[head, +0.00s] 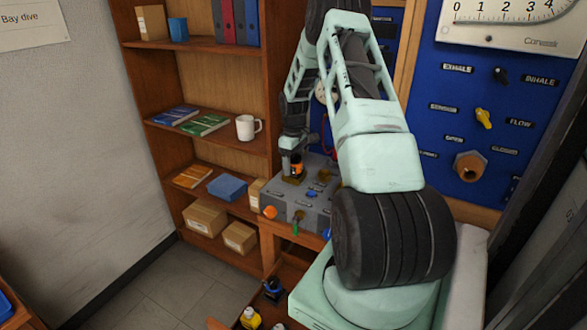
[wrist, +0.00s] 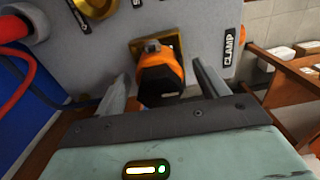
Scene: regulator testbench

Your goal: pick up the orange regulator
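The orange regulator (head: 297,166) stands on the grey testbench (head: 322,181), with its orange and black body at a brass-coloured square fitting. In the wrist view the regulator (wrist: 160,75) sits between the two fingers of my gripper (wrist: 162,90), below a brass plate on the grey bench face (wrist: 210,20). The fingers are apart, one on each side of the regulator, with a visible gap on both sides. My gripper is open. In the head view my gripper (head: 295,142) is directly above the regulator and partly hides its top.
A label reading CLAMP (wrist: 233,45) is right of the regulator. A red hose (wrist: 25,75) runs at the left of the wrist view. A wooden shelf (head: 205,130) with a white mug (head: 248,127) stands left of the bench. A blue panel (head: 500,130) is at the right.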

